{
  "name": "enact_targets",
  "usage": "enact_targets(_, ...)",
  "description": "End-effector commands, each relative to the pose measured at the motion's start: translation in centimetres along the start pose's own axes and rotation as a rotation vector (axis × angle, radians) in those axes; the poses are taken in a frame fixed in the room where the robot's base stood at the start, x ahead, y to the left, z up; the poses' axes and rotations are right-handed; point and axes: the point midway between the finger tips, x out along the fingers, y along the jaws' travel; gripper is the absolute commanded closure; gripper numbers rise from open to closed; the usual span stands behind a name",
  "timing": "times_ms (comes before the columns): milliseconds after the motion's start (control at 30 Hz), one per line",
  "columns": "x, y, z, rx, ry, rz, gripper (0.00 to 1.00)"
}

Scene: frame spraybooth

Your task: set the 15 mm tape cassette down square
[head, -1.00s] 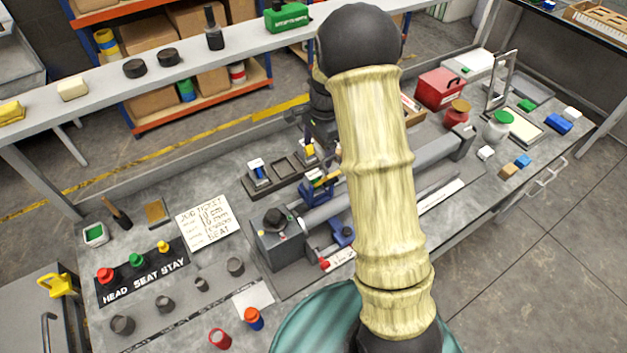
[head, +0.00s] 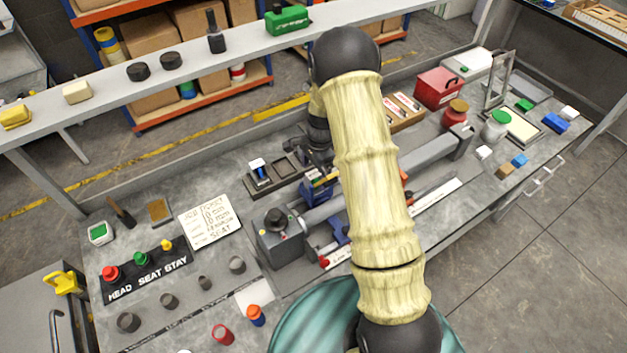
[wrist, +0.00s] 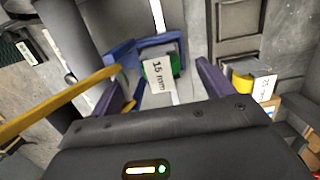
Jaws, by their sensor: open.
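The 15 mm tape cassette (wrist: 160,72) is green with a white "15 mm" label. In the wrist view it sits at a blue holder (wrist: 122,50), with its label tilted against the holder's edges. Whether its underside is fully seated is hidden. My gripper (wrist: 164,78) is open, its two purple-blue fingers apart on either side of the cassette. I cannot tell any contact.
A dark slotted tray (head: 262,184) holds a blue cassette (head: 258,166); a yellow cassette (wrist: 243,82) stands at the right in the wrist view. A yellow bar (wrist: 50,108) crosses the wrist view's left. The job ticket (head: 209,221) and several coloured buttons lie left of the fixture.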

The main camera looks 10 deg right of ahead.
Motion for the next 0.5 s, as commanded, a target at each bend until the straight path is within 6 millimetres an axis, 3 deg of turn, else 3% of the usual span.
enact_targets(200,2.2,0.0,0.0,0.001,0.0,0.0,0.2)
enact_targets(500,2.3,0.0,0.0,0.0,0.0,-0.001,0.2)
